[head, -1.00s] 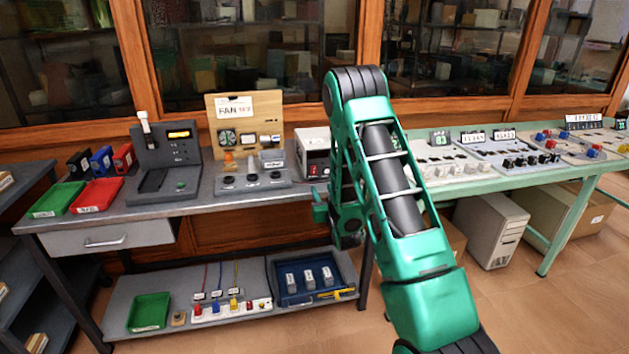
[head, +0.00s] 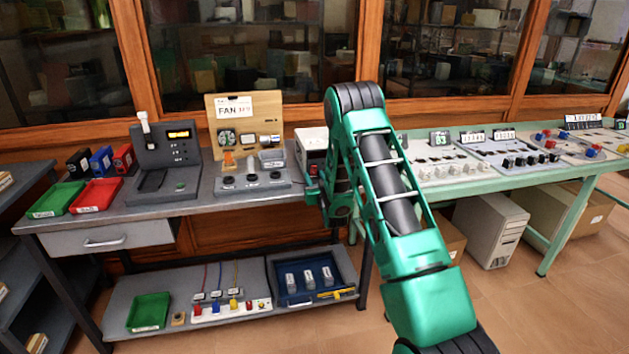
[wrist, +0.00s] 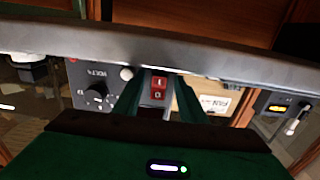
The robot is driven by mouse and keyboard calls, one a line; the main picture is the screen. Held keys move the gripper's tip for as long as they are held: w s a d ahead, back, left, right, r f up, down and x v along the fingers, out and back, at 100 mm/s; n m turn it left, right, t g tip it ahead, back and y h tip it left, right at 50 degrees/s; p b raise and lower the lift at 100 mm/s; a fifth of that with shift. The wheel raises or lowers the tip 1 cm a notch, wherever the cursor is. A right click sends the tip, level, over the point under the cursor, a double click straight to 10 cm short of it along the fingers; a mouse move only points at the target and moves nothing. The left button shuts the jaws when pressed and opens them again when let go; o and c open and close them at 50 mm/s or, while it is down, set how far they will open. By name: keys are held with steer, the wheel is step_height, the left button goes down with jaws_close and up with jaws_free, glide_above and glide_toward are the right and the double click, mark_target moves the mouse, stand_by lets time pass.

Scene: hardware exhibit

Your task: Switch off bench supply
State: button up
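The bench supply (head: 311,140) is a pale box with a dark front at the right end of the grey bench, partly hidden behind my arm. In the wrist view its dark front panel (wrist: 85,75) shows a black volts knob (wrist: 96,92) and a red rocker switch (wrist: 158,88) marked I and O. My gripper (wrist: 158,98) is open and empty, its two green fingers on either side of the switch in this view. Whether the fingers touch the panel cannot be told. In the head view the gripper is close in front of the supply, largely hidden by my arm.
A wooden fan board (head: 245,115) and a dark station with a lever (head: 165,145) stand left of the supply. A green table (head: 500,180) with several panels is to the right. A bench edge (wrist: 160,55) crosses the wrist view.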

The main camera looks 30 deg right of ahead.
jaws_close()
steer(key=shift+r, duration=0.1)
steer(key=shift+r+g, duration=0.25)
steer(key=shift+g, duration=0.35)
steer(key=shift+r+g+y, duration=0.25)
steer(key=shift+g+y, duration=0.25)
steer(key=shift+g, duration=0.7)
steer(key=shift+s, duration=0.1)
